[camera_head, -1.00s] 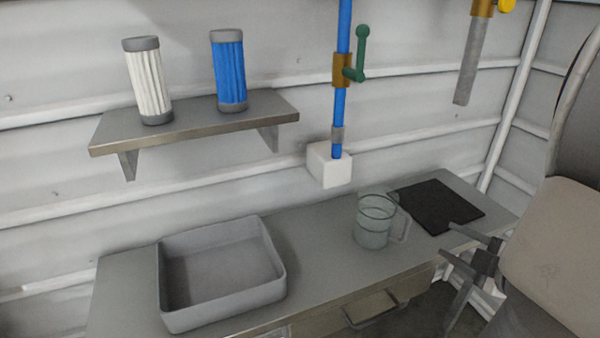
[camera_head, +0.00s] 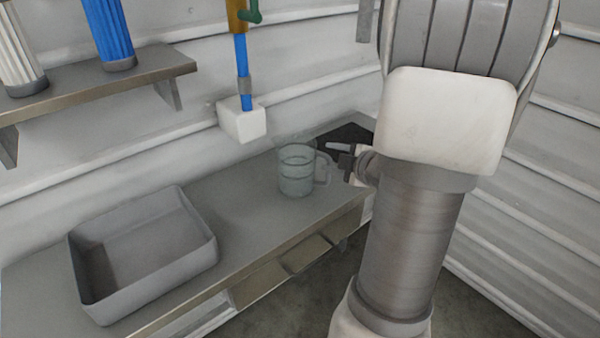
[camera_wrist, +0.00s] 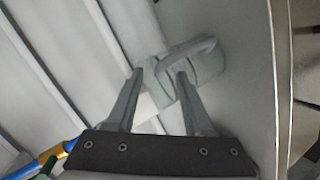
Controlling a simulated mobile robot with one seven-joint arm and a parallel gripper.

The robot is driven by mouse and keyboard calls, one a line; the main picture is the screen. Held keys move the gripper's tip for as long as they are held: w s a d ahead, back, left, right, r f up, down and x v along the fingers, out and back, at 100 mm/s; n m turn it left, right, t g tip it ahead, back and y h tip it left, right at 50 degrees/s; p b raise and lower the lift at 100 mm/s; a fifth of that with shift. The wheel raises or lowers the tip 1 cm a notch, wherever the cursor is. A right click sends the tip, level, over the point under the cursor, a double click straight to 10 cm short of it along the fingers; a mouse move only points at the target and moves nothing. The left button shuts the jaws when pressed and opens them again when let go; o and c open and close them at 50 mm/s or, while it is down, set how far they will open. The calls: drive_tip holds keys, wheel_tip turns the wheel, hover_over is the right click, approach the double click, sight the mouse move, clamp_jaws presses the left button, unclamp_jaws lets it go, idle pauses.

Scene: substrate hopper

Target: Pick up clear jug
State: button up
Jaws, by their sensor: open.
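The clear jug (camera_head: 297,172) stands upright on the grey bench, with its handle on the right side facing my gripper. My gripper (camera_head: 330,158) is at the jug's right, close to the handle, partly hidden by my arm. In the wrist view the two fingers of my gripper (camera_wrist: 161,76) are apart, with the jug's curved handle (camera_wrist: 185,50) just beyond and between the tips. The jug's body (camera_wrist: 207,64) shows behind the right finger. I cannot tell whether a finger touches the handle.
A grey open bin (camera_head: 145,300) stands on the bench (camera_head: 240,198) at left. A white block (camera_head: 242,122) on a blue pipe hangs above the bench's back. A shelf (camera_head: 150,68) holds white and blue cylinders. Bench between bin and jug is clear.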

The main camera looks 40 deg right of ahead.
drive_tip(key=x, duration=0.2)
drive_tip(key=shift+w+f, duration=0.1)
drive_tip(key=shift+w, duration=0.2)
clamp_jaws()
idle(1.2)
